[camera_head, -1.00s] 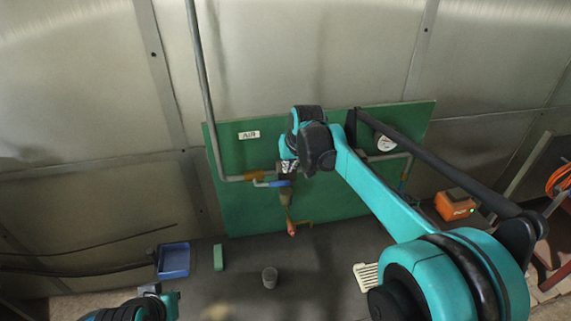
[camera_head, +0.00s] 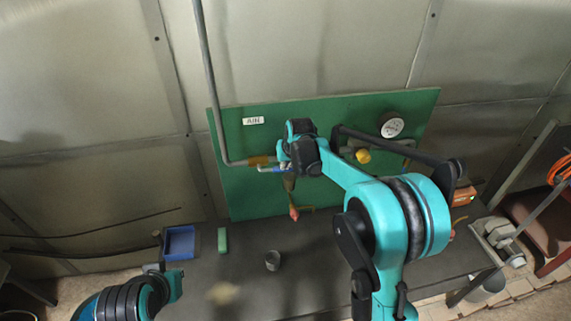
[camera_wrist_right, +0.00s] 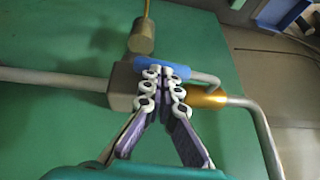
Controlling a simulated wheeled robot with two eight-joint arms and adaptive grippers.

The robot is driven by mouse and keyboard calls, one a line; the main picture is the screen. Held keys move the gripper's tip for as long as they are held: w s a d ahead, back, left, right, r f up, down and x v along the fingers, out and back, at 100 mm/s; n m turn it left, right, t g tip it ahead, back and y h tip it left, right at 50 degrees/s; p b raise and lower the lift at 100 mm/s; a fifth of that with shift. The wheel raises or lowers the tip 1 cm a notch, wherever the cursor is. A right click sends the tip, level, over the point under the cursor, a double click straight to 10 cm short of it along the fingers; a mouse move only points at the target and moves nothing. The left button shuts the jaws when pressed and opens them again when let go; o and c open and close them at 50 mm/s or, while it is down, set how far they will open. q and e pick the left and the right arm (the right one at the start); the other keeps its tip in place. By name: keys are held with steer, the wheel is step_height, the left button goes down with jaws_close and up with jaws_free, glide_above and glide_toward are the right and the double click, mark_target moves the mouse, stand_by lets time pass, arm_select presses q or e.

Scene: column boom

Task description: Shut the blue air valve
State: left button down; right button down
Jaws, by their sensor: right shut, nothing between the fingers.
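The blue air valve handle (camera_head: 272,169) is on the pipe at the left of the green board, under the AIR label (camera_head: 253,121). In the wrist view the blue handle (camera_wrist_right: 162,67) lies roughly along the pipe, its grey end bending toward the brass fitting (camera_wrist_right: 206,97). My right gripper (camera_head: 287,167) is at the valve; its shut, empty fingertips (camera_wrist_right: 162,88) are right beside the handle, in front of the valve body. I cannot tell whether they touch the handle. My left gripper (camera_head: 172,284) is low at the left, partly cut off by its arm.
A gauge (camera_head: 392,127) and a yellow knob (camera_head: 362,156) are on the board's right. A red-tipped part (camera_head: 294,213) hangs below the valve. A vise (camera_head: 500,240) stands right.

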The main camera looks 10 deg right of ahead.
steer(key=shift+d+f+y+b, duration=0.1)
steer(key=shift+f+y+b, duration=0.25)
steer(key=shift+b, duration=0.2)
steer(key=shift+f, duration=0.1)
steer(key=a+f+m+t+y+b, duration=0.1)
steer(key=f+y+b, duration=0.4)
steer(key=b, duration=0.6)
steer(key=a+f+m+t+y+b, duration=0.1)
steer(key=a+f+m+y+b, duration=0.2)
steer(key=y+b, duration=0.5)
steer(key=shift+a+f+m+y+b, duration=0.35)
steer(key=shift+a+f+b, duration=0.25)
steer(key=shift+f+b, duration=1.1)
steer(key=shift+r+b, duration=0.35)
steer(key=shift+b, duration=0.05)
